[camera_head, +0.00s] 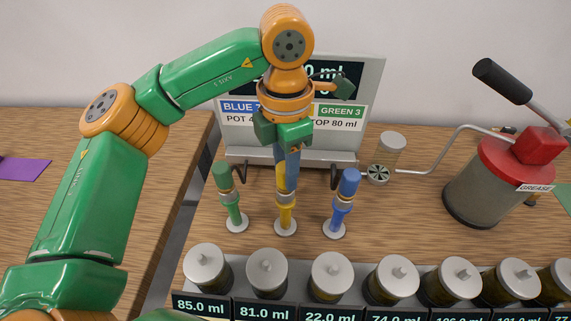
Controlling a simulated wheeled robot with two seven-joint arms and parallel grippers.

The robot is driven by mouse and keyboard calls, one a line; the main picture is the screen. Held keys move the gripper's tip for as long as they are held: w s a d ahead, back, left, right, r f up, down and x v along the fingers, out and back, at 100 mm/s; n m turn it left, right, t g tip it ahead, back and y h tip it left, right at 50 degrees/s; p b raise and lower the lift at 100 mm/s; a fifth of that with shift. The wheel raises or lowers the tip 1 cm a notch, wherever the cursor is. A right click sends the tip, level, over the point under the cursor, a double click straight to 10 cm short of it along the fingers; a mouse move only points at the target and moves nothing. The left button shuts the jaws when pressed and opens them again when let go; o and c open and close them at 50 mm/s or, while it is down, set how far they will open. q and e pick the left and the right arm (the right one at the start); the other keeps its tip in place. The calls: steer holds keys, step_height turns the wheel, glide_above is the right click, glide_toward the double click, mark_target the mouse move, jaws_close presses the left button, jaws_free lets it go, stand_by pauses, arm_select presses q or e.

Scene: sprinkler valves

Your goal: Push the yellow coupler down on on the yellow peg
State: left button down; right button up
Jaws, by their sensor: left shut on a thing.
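The yellow peg (286,217) stands upright on a round white base, in the middle of a row of three pegs. My left gripper (286,184) points straight down above it and is shut on the yellow coupler. The coupler is mostly hidden by the fingers, with a little yellow showing at their edges. The gripper and coupler look in line with the peg, close over its grey collar. I cannot tell whether the coupler is seated or only touching. My right gripper is not in view.
A green peg with a green coupler (222,175) stands left, and a blue peg with a blue coupler (349,181) right. Lidded jars (332,278) line the front. A display stand (365,85) is behind. A red-topped grease pot (490,180) stands at right.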

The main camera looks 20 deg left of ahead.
arm_select(q)
steer(key=shift+f, duration=0.35)
steer(key=c, duration=0.9)
jaws_free()
steer(key=shift+f, duration=0.1)
steer(key=o, duration=0.5)
steer(key=shift+r, duration=0.2)
step_height(320, 180, up, 13)
steer(key=p, duration=1.1)
steer(key=shift+f, duration=0.1)
